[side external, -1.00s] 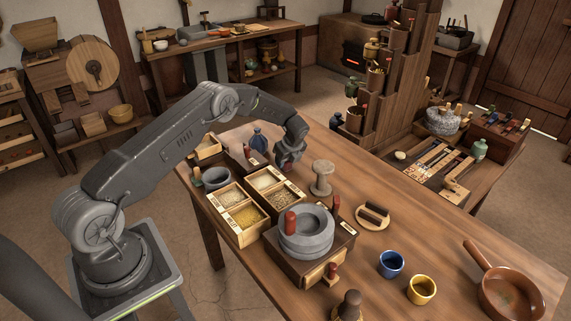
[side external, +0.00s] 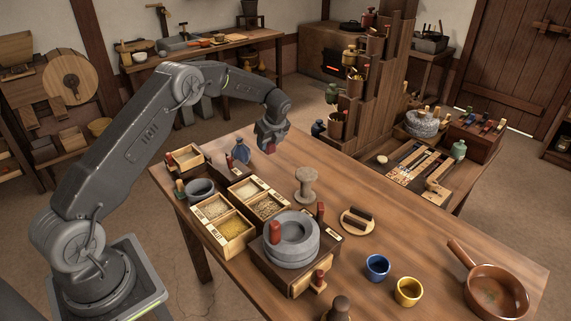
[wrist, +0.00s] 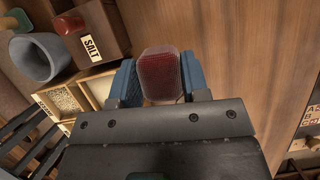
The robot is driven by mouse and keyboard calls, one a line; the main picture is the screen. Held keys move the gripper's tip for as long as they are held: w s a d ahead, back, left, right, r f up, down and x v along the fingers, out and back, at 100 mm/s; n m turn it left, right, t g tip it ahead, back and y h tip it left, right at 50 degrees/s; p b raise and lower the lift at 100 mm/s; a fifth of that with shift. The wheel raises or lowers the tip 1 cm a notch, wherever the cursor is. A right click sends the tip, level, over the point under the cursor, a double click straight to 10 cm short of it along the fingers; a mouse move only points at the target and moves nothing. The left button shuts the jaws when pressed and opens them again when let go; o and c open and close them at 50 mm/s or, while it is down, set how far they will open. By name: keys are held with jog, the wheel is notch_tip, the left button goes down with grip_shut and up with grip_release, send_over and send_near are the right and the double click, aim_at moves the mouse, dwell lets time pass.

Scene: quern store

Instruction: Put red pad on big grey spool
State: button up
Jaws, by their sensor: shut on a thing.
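My gripper (side external: 270,142) is shut on the red pad (wrist: 161,75), a rounded dark red block with a rough face. In the wrist view the pad sits between my two blue fingers. In the side external view the pad (side external: 270,150) shows as a small red patch below the fingers, above the far left part of the table. The big grey spool (side external: 306,184) stands upright on the table, in front and to the right of my gripper in that view. Its top looks bare. I do not see it in the wrist view.
A blue bottle (side external: 241,152) stands left of my gripper. Grain boxes (side external: 236,229), a grey bowl (side external: 200,189) and the stone quern (side external: 291,247) fill the near left. A round board (side external: 357,222) with dark bars lies right of the spool. The salt box (wrist: 96,37) is close by.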

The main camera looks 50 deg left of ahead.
jog(key=s+d+r+m+t, duration=0.1)
jog(key=s+d+r+m, duration=0.15)
jog(key=r, duration=0.25)
jog(key=s+d+r+m, duration=0.1)
jog(key=s+d+r, duration=0.15)
jog(key=r, duration=0.25)
send_over(304, 170)
jog(key=d, duration=0.2)
jog(key=f, duration=0.6)
jog(key=shift+s+a+f, duration=0.2)
jog(key=shift+s+a, duration=0.05)
jog(key=shift+f, duration=2.05)
jog(key=shift+f, duration=0.15)
jog(key=o, duration=0.9)
